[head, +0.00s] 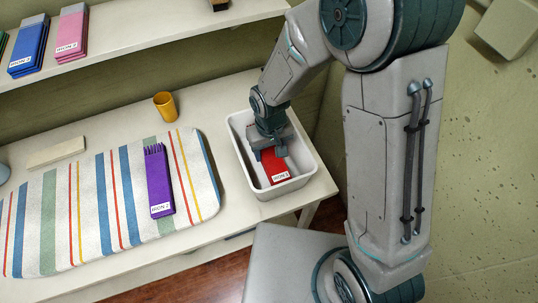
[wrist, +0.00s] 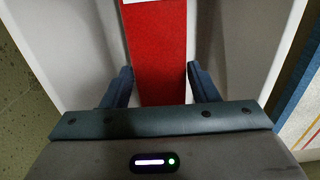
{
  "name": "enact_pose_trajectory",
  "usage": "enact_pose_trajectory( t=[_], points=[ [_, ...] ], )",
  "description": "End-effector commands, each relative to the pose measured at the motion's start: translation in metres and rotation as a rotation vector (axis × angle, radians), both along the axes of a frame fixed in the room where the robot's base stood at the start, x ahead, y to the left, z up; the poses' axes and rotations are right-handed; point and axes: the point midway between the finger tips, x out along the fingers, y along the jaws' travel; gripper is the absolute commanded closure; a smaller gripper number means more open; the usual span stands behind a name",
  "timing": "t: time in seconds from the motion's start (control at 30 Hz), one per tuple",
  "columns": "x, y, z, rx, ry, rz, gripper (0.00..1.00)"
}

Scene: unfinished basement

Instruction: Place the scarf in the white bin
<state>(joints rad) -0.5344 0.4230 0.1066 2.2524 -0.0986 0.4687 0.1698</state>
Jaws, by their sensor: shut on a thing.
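The white bin (head: 242,160) stands at the right end of the table. A red folded scarf (head: 276,168) with a white label is inside the bin, partly hidden by my gripper (head: 270,153). My gripper reaches down into the bin and is shut on the red scarf. In the wrist view the red scarf (wrist: 158,45) runs between the two fingers of my gripper (wrist: 160,72), with the pale walls of the white bin (wrist: 85,50) on both sides. I cannot tell whether the scarf touches the bin floor.
A striped ironing pad (head: 85,215) covers the left of the table, with a purple fringed, labelled folded cloth (head: 158,180) on it. A shelf above holds blue (head: 29,45) and pink (head: 71,33) folded cloths.

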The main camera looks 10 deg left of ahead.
Motion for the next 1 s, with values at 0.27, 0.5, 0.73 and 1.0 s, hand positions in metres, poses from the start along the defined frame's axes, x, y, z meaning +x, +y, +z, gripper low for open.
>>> enact_pose_trajectory(
  t=[0.27, 0.5, 0.73, 1.0],
  points=[
    [-0.001, 0.0, -0.034, -0.002, 0.003, 0.001, 0.7],
    [0.0, 0.0, -0.036, 0.0, 0.0, 0.0, 0.7],
    [0.0, 0.0, -0.042, -0.001, 0.001, 0.0, 0.7],
    [0.0, 0.0, -0.04, -0.001, 0.001, 0.001, 0.24]
  ],
)
